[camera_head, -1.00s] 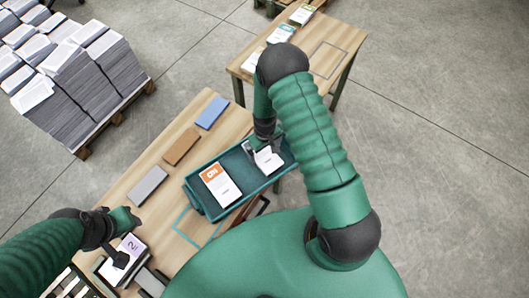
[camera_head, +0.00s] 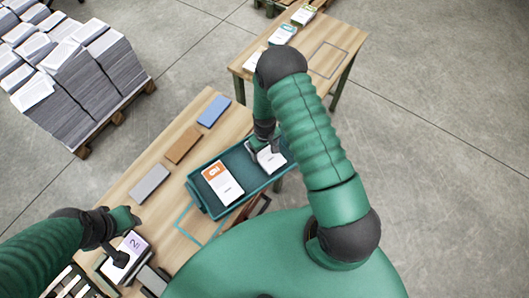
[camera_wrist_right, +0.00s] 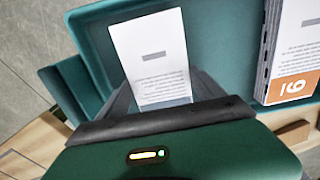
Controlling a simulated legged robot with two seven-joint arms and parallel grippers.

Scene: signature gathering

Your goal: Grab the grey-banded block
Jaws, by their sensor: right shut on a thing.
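In the head view my right gripper (camera_head: 262,150) is down at the far right part of the teal tray (camera_head: 194,190). It is shut on a white-faced block (camera_head: 272,160). In the right wrist view the dark fingers of my right gripper (camera_wrist_right: 163,92) sit on both sides of this block (camera_wrist_right: 150,50). It shows a short grey mark and lines of text.
An orange-banded block (camera_head: 222,184) lies in the same tray. Grey (camera_head: 150,184), brown (camera_head: 184,144) and blue (camera_head: 213,111) slabs lie on the wooden table (camera_head: 150,163). A second table (camera_head: 310,45) with white blocks stands behind. Paper stacks (camera_head: 75,95) are at the upper left.

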